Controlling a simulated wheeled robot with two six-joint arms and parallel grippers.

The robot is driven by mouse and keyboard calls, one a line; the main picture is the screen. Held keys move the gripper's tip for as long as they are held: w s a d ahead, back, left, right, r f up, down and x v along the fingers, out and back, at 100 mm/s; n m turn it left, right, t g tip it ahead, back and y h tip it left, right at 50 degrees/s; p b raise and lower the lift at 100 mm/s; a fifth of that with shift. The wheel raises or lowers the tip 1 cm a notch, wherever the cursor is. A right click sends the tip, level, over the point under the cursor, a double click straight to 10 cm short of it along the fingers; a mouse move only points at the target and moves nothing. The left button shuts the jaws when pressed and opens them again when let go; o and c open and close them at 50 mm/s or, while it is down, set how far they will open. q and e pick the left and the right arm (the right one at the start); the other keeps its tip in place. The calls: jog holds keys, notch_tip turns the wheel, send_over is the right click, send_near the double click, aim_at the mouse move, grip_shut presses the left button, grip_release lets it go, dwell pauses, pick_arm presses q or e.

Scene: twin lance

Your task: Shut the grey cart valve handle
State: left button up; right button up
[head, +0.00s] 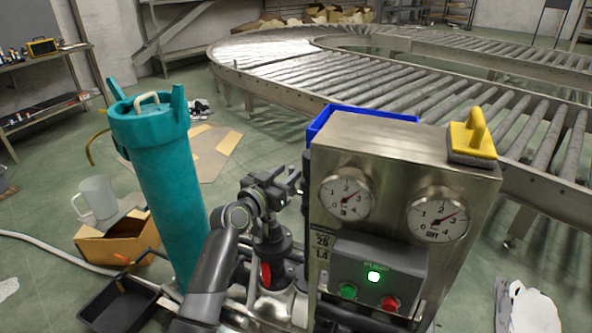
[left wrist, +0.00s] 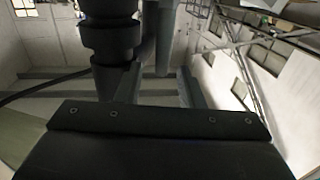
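My left gripper (head: 292,183) is at the left side of the steel pump cart (head: 385,150), above the dark valve and pipe fittings (head: 272,245). In the left wrist view its two fingers (left wrist: 160,90) stand apart with a gap between them. A dark ribbed cylinder (left wrist: 112,45) and a grey pipe (left wrist: 165,40) rise just beyond the fingers; I cannot tell whether they touch. I cannot make out the grey valve handle for certain; my gripper and arm hide part of the fittings. A red handle (head: 266,274) shows lower down. My right gripper is not in view.
A tall teal filter cylinder (head: 165,190) stands close left of my arm. The cart carries two gauges, a lit control box (head: 377,275) and a yellow-handled brush (head: 474,138). A roller conveyor (head: 390,75) runs behind. A cardboard box (head: 115,240) and black tray (head: 118,303) lie at left.

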aim_at(290, 171)
pick_arm(q)
jog(key=shift+x, duration=1.5)
grip_shut()
